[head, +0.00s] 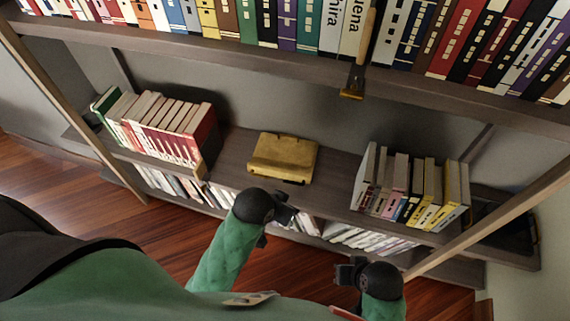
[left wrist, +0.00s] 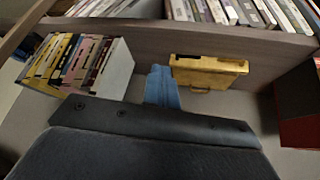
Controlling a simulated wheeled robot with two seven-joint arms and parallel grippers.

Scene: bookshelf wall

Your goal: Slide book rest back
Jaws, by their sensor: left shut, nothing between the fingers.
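The book rest (head: 283,158) is a yellow, worn, box-like piece lying on the middle shelf between two groups of books. It also shows in the left wrist view (left wrist: 208,72), with a small handle-like loop on its edge. My left gripper (head: 287,213) is in front of the shelf edge, below the book rest in the head view. Its blue fingers (left wrist: 162,88) are shut and empty, beside the book rest in the wrist picture; I cannot tell whether they touch it. My right gripper (head: 348,272) is lower right, away from the shelf; its fingers are unclear.
Red and white books (head: 165,130) stand left of the book rest, and yellow, pink and white books (head: 410,190) stand to its right. Bare shelf (head: 335,180) lies between. A packed upper shelf (head: 260,55) overhangs, with a brush-like tool (head: 355,80) hanging from it. Wooden posts flank the shelves.

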